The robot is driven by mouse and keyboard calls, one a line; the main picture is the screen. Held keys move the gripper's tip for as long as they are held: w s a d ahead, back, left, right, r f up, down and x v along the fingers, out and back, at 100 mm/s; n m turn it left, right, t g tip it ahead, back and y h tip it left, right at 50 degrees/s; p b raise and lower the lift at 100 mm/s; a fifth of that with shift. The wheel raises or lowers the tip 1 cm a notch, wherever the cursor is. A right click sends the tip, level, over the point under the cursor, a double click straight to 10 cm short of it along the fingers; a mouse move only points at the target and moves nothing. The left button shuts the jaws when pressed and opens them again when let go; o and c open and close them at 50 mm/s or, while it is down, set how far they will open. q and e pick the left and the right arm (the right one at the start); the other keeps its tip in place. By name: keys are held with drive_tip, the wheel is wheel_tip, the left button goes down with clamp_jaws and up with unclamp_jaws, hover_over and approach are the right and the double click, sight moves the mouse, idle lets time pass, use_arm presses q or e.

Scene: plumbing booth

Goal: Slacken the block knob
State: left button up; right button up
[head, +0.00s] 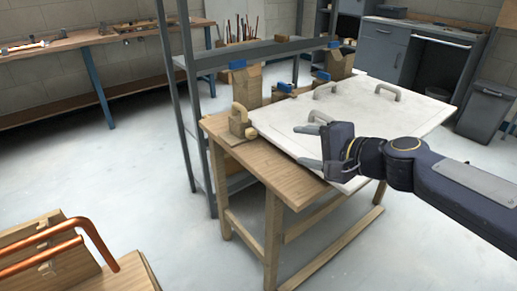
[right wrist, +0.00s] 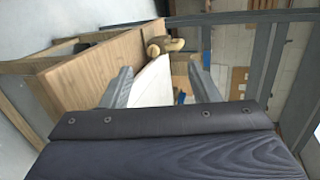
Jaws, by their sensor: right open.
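A wooden block (head: 236,122) with a rounded knob (head: 248,133) on its side stands at the near left corner of the wooden table (head: 225,152). In the right wrist view the block (right wrist: 174,44) and its knob (right wrist: 154,49) show beyond the fingertips. My right gripper (head: 302,146) is open and empty, its fingers pointing left toward the block, with a clear gap between them and the knob. It is over the near edge of the white panel; the open fingers also show in the right wrist view (right wrist: 160,70). My left gripper is not in view.
A white panel (head: 350,120) with several grey handles lies on the table. Wooden blocks with blue parts (head: 246,82) stand along its far side. A grey metal shelf frame (head: 188,90) rises behind the table. Bent copper pipe (head: 50,236) is at lower left.

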drive_tip(key=w+a+f+m+t+h+b, duration=0.15)
drive_tip(key=w+f+m+b, duration=0.3)
drive_tip(key=w, duration=0.45)
drive_tip(key=m+t+h+b, duration=0.1)
drive_tip(key=m+h+b, duration=0.15)
drive_tip(key=m, duration=0.35)
approach(253, 135)
drive_tip(key=shift+w+d+f+y, duration=0.15)
drive_tip(key=shift+d+y, duration=0.05)
drive_tip(key=shift+y, duration=0.2)
drive_tip(key=shift+w+a+f+m, duration=0.15)
drive_tip(key=shift+w+m, duration=0.1)
drive_tip(key=p+x, duration=0.2)
drive_tip(key=x, duration=0.4)
drive_tip(key=shift+w+a, duration=0.1)
drive_tip(key=shift+w, duration=0.3)
drive_tip(key=shift+w+a+f, duration=0.15)
drive_tip(key=shift+w, duration=0.2)
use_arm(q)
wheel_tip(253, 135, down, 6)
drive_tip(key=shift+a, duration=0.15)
use_arm(e)
drive_tip(key=shift+c, duration=0.4)
